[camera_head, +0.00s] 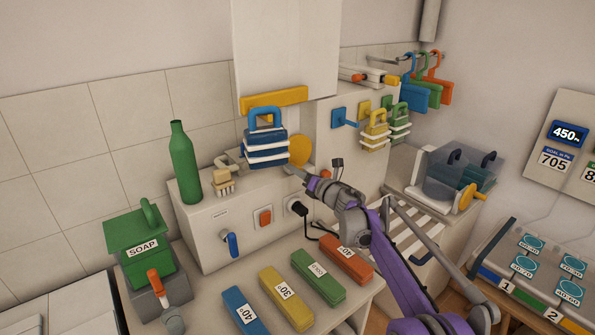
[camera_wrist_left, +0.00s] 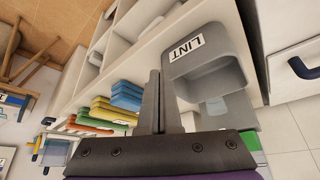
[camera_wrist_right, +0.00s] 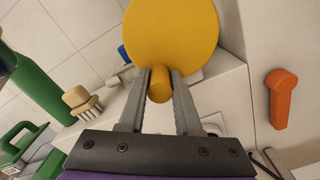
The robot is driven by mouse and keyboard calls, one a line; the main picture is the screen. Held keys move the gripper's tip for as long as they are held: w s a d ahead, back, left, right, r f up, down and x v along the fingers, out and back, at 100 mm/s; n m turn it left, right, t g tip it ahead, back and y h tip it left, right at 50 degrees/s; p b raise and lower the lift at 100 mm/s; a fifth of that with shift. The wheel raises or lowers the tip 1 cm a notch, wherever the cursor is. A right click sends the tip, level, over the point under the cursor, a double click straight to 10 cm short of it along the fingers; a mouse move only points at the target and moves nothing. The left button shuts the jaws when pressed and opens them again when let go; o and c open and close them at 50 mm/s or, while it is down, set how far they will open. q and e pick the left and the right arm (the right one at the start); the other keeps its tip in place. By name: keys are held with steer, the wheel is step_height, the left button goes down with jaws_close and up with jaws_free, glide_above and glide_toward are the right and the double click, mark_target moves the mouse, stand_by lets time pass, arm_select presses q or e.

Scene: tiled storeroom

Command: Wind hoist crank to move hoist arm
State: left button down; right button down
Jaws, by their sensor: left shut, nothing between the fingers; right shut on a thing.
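A round yellow crank disc (camera_head: 301,150) stands upright on the front of the white machine in the head view. In the right wrist view the disc (camera_wrist_right: 170,30) is large, with a stubby yellow handle (camera_wrist_right: 160,85) sticking out from it. My right gripper (camera_head: 292,172) reaches it from the lower right and is shut on that handle, a finger on each side (camera_wrist_right: 159,82). I cannot tell for certain which part is the hoist arm; a yellow bar (camera_head: 274,99) sits above a blue handled stack (camera_head: 266,146). My left gripper (camera_wrist_left: 159,85) is shut and empty, outside the head view.
A green bottle (camera_head: 184,165) and a brush (camera_head: 223,183) stand left of the crank. Coloured blocks (camera_head: 286,298) lie on the front counter. An orange lever (camera_wrist_right: 282,98) is right of the disc. A grey LINT bin (camera_wrist_left: 205,70) is near my left gripper.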

steer(key=shift+r, duration=0.1)
steer(key=c, duration=0.6)
jaws_free()
steer(key=shift+a, duration=0.1)
steer(key=shift+s+d, duration=0.2)
steer(key=shift+d, duration=0.05)
steer(key=b+v, duration=0.2)
steer(key=v, duration=0.8)
steer(key=shift+s, duration=0.15)
